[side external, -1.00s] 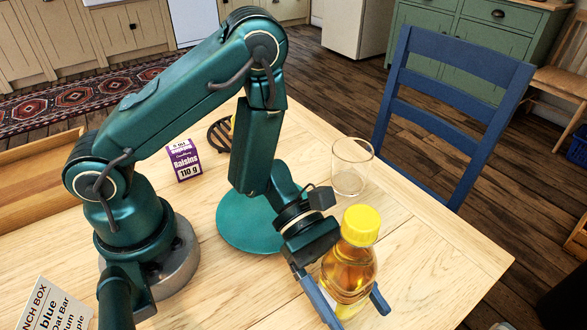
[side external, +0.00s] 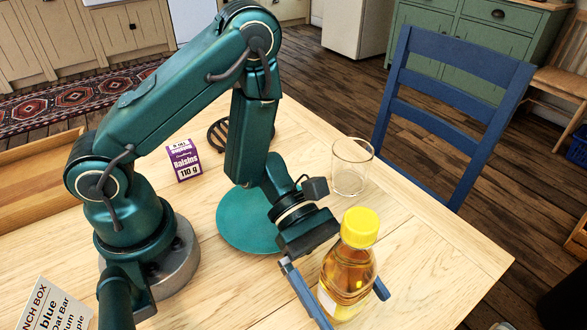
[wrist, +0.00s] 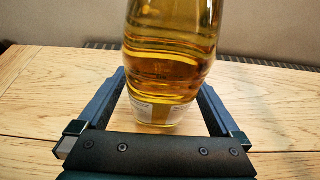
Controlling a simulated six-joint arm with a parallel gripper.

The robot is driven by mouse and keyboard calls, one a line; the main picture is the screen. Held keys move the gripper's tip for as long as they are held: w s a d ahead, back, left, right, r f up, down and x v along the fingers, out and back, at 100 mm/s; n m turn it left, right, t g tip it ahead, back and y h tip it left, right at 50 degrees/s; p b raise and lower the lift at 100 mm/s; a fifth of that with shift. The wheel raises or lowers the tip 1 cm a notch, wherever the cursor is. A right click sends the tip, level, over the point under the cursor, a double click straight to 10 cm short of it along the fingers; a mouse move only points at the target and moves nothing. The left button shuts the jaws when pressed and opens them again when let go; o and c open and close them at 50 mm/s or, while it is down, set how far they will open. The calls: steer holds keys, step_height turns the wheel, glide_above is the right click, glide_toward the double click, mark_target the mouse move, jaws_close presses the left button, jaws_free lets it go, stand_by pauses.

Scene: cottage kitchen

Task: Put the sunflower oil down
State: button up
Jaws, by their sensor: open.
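The sunflower oil (side external: 347,275) is a clear bottle of golden oil with a yellow cap. It stands upright on the wooden table near the front edge in the side external view. My gripper (side external: 352,305) is open, with its blue fingers on either side of the bottle's lower part. In the wrist view the bottle (wrist: 168,60) stands on the wood between the spread fingers, with a gap visible on each side. Its cap is out of that view.
An empty glass (side external: 351,168) stands behind the bottle. A teal round mat (side external: 240,228), a raisins box (side external: 185,161) and a dark slotted trivet (side external: 217,135) lie further back. A lunch box card (side external: 52,308) is at lower left. A blue chair (side external: 448,105) stands beyond the table edge.

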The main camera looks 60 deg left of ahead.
steer(key=v, duration=1)
steer(key=shift+a, duration=0.2)
steer(key=s+a+r+m+g+y, duration=0.1)
steer(key=s+r+m+y, duration=0.1)
steer(key=s+m+y, duration=0.3)
steer(key=s+a+r+m+y, duration=0.1)
steer(key=a+r+m+y, duration=0.15)
steer(key=m, duration=0.45)
steer(key=w+a+r+m+t+y, duration=0.1)
steer(key=a+r+m+t+y, duration=0.4)
steer(key=a+m+t+y, duration=0.1)
steer(key=shift+w+a+r+t, duration=0.2)
steer(key=shift+w+r+t, duration=0.1)
steer(key=shift+w, duration=0.05)
